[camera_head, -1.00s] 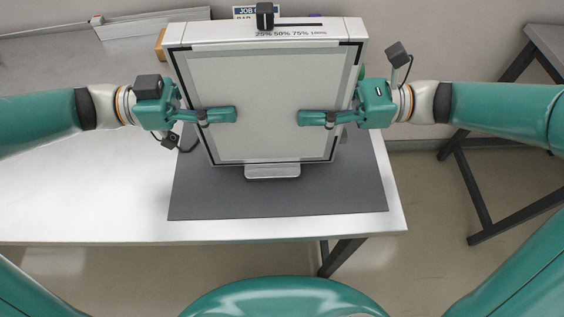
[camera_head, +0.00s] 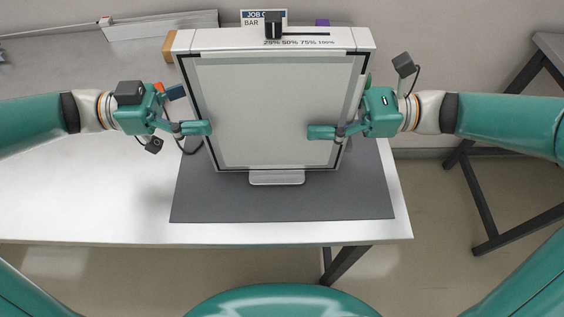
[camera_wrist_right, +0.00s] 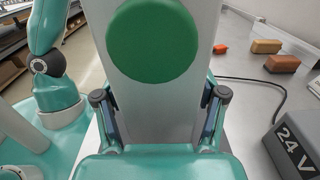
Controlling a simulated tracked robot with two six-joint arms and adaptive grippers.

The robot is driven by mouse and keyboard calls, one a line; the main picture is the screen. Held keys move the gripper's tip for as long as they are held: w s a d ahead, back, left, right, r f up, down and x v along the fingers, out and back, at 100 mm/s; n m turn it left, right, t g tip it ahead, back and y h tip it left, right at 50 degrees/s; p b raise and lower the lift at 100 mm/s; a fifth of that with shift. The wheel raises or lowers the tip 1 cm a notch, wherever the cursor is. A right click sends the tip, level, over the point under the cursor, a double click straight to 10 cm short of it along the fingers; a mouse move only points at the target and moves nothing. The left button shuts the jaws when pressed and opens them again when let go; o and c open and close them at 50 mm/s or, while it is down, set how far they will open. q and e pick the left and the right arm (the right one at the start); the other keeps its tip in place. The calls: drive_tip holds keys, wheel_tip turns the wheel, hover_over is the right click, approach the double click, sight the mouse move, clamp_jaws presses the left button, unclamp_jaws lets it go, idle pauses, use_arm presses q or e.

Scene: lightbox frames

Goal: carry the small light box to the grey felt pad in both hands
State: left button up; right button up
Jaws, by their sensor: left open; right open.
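The light box (camera_head: 270,105), a pale panel with a white frame and dark corner lines, stands upright on the grey felt pad (camera_head: 230,207). My left gripper (camera_head: 193,128) is open at the box's left edge, one fingertip just overlapping that edge in the head view. My right gripper (camera_head: 322,132) is open at the right side, with one finger in front of the panel. In the right wrist view the box's side wall (camera_wrist_right: 150,110), with a round green knob (camera_wrist_right: 152,40), stands between the fingers. The left gripper's rear finger is hidden.
The pad lies on a pale table (camera_head: 90,190) whose front edge is close. A 24 V supply box (camera_wrist_right: 295,145), a cable and several small blocks (camera_wrist_right: 282,63) lie behind. A job card (camera_head: 262,16) stands at the back. The table's left side is mostly clear.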

drive_tip(key=shift+d, duration=0.1)
use_arm(q)
drive_tip(key=a, duration=0.8)
use_arm(e)
drive_tip(key=d, duration=1.1)
drive_tip(key=shift+d, duration=0.4)
